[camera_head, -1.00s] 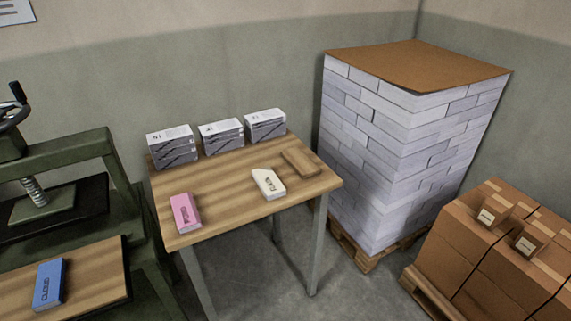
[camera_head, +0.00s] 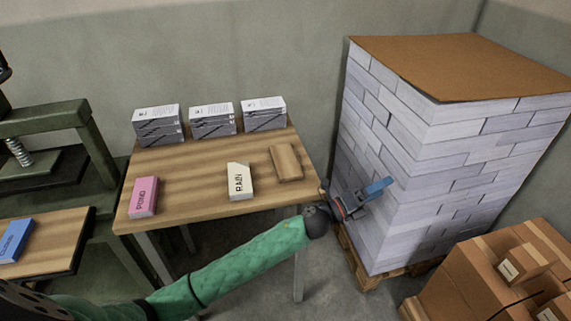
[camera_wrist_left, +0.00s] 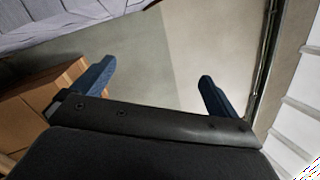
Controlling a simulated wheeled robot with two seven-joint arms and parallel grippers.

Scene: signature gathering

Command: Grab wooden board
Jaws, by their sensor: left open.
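The wooden board (camera_head: 286,162) lies flat on the wooden table (camera_head: 190,203), near its right edge. It is a small light-brown slab. My left gripper (camera_head: 378,192) is beyond the table's right edge, in front of the stack of white paper, apart from the board. In the left wrist view the two blue fingers (camera_wrist_left: 152,85) are spread wide with nothing between them. The board does not show in the left wrist view. My right gripper is not in either view.
A white block marked RAIN (camera_head: 239,181) lies left of the board, and a pink block (camera_head: 143,197) near the table's left edge. Several white packs (camera_head: 211,121) line the back. The tall paper stack (camera_head: 420,150) and cartons (camera_head: 500,275) stand at right. A blue block (camera_head: 14,240) is at left.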

